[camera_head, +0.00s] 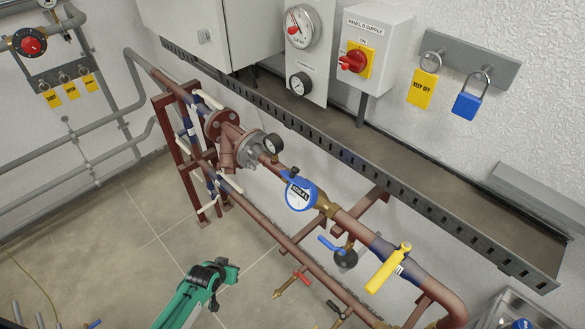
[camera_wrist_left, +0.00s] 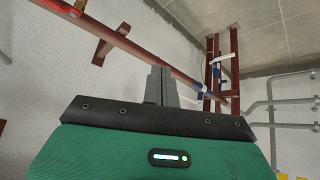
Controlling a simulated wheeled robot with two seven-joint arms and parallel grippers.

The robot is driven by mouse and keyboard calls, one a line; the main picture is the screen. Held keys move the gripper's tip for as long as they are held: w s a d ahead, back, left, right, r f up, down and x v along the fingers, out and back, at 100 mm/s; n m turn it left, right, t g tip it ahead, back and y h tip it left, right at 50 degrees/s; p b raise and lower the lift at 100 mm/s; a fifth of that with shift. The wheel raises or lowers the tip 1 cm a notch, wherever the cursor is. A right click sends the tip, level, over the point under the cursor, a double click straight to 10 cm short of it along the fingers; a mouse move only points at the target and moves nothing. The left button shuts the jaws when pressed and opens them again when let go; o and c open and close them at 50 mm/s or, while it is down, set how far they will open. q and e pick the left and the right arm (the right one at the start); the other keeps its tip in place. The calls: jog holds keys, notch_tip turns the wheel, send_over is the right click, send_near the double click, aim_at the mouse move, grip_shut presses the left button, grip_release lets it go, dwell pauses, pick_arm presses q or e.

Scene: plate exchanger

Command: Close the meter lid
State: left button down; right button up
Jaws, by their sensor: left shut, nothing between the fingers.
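The meter (camera_head: 299,194) is a round blue-rimmed dial with a white face, on the red-brown pipe in the middle of the head view. Its face is uncovered. A small blue and dark part, seemingly the raised lid (camera_head: 289,174), shows at its upper left edge; its exact angle is too small to tell. My left gripper (camera_head: 233,269) is below and left of the meter, apart from it. In the left wrist view its grey fingers (camera_wrist_left: 159,84) are together and empty. I cannot make out the meter in that view. My right gripper is not in view.
The red-brown pipe (camera_head: 263,218) and a blue-handled valve (camera_head: 345,257) lie near the meter. A yellow valve handle (camera_head: 388,268) is to its right. A grey cable tray (camera_head: 400,188) runs behind. Open floor (camera_head: 150,265) lies left of my gripper.

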pick_arm(q)
jog(key=w+d+r+m+t+h+b, duration=0.1)
jog(key=w+d+r, duration=0.2)
jog(key=r, duration=0.5)
jog(key=w+d+r+t+h, duration=0.1)
jog(key=w+d+r, duration=0.15)
jog(key=r, duration=0.65)
jog(key=w+d+r+m+t+h+b, duration=0.1)
jog(key=w+d+r, duration=0.25)
jog(key=r, duration=0.45)
jog(key=s+d+r+m+h+b, duration=0.1)
jog(key=s+d+r+m+h, duration=0.2)
jog(key=r, duration=0.9)
jog(key=s+d+r+m+h+b, duration=0.1)
jog(key=s+d+r+m, duration=0.2)
jog(key=r, duration=0.9)
jog(key=n+p, duration=0.1)
jog(key=p, duration=0.4)
send_over(293, 170)
jog(key=w+d, duration=0.2)
notch_tip(293, 170, down, 4)
jog(key=shift+s+a+f+p, duration=0.35)
jog(key=shift+f+p, duration=0.1)
jog(key=shift+f, duration=0.05)
jog(key=shift+s+a+f+p, duration=0.3)
jog(key=shift+a+f+p, duration=0.1)
jog(key=shift+f, duration=0.1)
jog(key=shift+s+a+f, duration=0.35)
jog(key=shift+f, duration=0.25)
jog(key=shift+d, duration=0.1)
